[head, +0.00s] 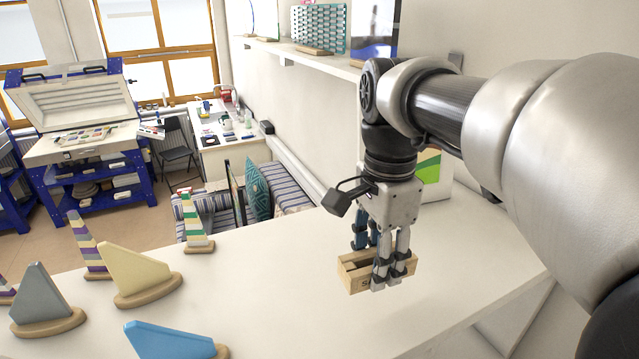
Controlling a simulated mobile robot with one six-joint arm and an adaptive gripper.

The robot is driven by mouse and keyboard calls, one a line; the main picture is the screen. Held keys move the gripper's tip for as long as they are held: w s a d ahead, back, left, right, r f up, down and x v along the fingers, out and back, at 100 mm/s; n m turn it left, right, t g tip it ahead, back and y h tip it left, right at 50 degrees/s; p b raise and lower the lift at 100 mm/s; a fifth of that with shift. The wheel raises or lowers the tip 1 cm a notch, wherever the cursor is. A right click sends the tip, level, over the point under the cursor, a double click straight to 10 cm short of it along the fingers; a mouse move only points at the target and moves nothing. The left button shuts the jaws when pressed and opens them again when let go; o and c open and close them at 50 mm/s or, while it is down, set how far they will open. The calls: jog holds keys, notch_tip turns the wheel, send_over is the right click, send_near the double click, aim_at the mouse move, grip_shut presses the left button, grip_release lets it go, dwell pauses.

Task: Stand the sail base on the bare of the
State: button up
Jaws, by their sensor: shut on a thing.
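My gripper (372,262) points down over the right part of the white table (290,285). Its fingers are shut on a small pale wooden box-like piece (359,283) with dark lettering starting with S on its front. The fingers hide part of this piece; I cannot tell whether it touches the table. Sails on rounded wooden bases stand at the left: a grey one (38,293), a cream one (135,270) and a blue one (165,341), cut off by the lower edge. Tall striped pieces, one purple and yellow (88,245), one green and white (195,220), stand behind.
The table is bare between the sails and my gripper, and to its right. A wall shelf (305,52) holds a teal lattice panel (319,28). A panel with green and orange (430,172) stands behind my arm.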

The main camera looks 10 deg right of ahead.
aim_at(371, 301)
jog(key=shift+f+b, duration=1.7)
jog(key=shift+f, duration=0.9)
jog(key=shift+f+b, duration=0.35)
jog(key=shift+f, duration=0.4)
jog(key=o, duration=1.3)
jog(key=shift+r, duration=0.1)
notch_tip(371, 301, up, 12)
jog(key=shift+f, duration=0.25)
notch_tip(371, 301, up, 4)
jog(key=p, duration=0.3)
jog(key=shift+f, duration=0.25)
jog(key=shift+f, duration=0.1)
